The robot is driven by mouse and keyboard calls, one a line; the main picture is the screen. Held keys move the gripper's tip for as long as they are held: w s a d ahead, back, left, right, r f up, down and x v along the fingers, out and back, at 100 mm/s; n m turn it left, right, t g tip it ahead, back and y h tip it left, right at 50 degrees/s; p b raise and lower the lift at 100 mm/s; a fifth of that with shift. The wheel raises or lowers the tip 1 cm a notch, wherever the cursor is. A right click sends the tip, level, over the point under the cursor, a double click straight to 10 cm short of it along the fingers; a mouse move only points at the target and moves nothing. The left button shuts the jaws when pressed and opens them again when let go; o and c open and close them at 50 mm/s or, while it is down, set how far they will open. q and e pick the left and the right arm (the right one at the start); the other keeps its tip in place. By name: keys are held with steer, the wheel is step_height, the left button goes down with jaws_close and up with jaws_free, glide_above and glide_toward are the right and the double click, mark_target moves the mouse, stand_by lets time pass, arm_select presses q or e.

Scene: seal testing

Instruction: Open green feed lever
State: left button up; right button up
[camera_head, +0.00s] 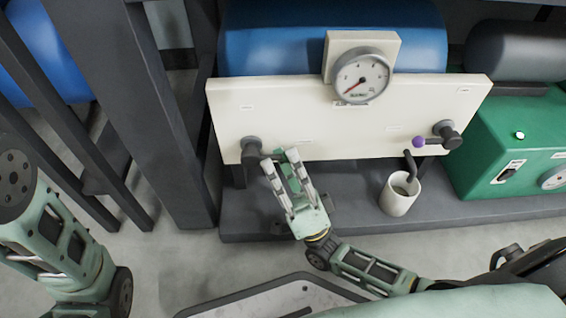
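The white panel (345,125) carries a dark grey valve (252,148) at its lower left. A small green part (281,156) shows beside this valve, at the fingertips of my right gripper (281,162). It looks like the green lever's end, but the fingers partly hide it. My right gripper's two fingers stand apart, pointing up at the panel, just right of the valve. I cannot tell whether they touch the lever. My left arm (60,240) is at the left edge, with its gripper out of view.
A second valve (447,134) with a purple-ended lever (418,142) is at the panel's lower right, above a white cup (400,193). The gauge (361,76) has its needle pointing lower left. A green box (515,140) stands right. A dark post (150,120) stands left.

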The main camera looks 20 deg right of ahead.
jaws_close()
stand_by(0.3)
